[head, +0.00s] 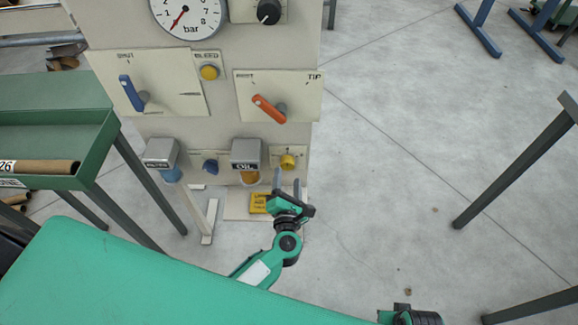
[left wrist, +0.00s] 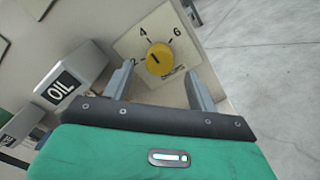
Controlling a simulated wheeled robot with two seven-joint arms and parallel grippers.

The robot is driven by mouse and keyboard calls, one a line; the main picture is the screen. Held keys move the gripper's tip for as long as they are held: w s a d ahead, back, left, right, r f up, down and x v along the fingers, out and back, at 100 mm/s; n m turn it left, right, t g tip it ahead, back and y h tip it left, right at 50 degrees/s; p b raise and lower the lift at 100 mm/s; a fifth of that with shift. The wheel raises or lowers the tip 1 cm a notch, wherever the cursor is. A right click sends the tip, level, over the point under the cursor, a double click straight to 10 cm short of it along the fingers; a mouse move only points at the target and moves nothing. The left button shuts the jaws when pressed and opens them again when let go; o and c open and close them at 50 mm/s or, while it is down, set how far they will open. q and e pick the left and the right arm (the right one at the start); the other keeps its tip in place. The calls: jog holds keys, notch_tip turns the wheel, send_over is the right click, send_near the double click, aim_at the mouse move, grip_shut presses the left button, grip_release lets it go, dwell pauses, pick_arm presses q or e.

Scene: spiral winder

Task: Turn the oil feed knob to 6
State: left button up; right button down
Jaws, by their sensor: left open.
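The yellow oil feed knob (head: 288,161) sits on a small pale plate low on the machine's front, right of the grey box marked OIL (head: 246,153). In the left wrist view, the knob (left wrist: 159,60) is round with a small dark mark, and the plate (left wrist: 185,57) reads 2, 4 and 6 around it. I cannot tell surely which number the mark points at. My left gripper (head: 287,184) is open just in front of and below the knob. In the wrist view, its fingers (left wrist: 158,72) stand apart on either side of the knob, seemingly without touching it. My right gripper's fingers do not show.
Above are an orange lever (head: 268,108), a blue lever (head: 131,93), a yellow bleed button (head: 209,72) and a bar gauge (head: 188,14). A blue knob (head: 210,165) is left of the OIL box. A green bench (head: 55,115) stands left.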

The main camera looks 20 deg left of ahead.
aim_at(288, 168)
pick_arm(q)
jog(key=shift+x, duration=2.55)
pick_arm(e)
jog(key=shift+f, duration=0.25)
pick_arm(q)
jog(key=c, duration=1)
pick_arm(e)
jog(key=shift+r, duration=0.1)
pick_arm(q)
jog(key=shift+m+p, duration=0.3)
jog(key=shift+p, duration=0.1)
jog(key=m+p, duration=0.4)
jog(key=shift+m, duration=0.3)
jog(key=m+p, duration=0.4)
jog(key=m, duration=0.2)
jog(key=shift+f, duration=0.1)
jog(key=shift+f+m+p, duration=0.1)
jog(key=shift+m+p, duration=0.7)
jog(key=shift+m, duration=0.6)
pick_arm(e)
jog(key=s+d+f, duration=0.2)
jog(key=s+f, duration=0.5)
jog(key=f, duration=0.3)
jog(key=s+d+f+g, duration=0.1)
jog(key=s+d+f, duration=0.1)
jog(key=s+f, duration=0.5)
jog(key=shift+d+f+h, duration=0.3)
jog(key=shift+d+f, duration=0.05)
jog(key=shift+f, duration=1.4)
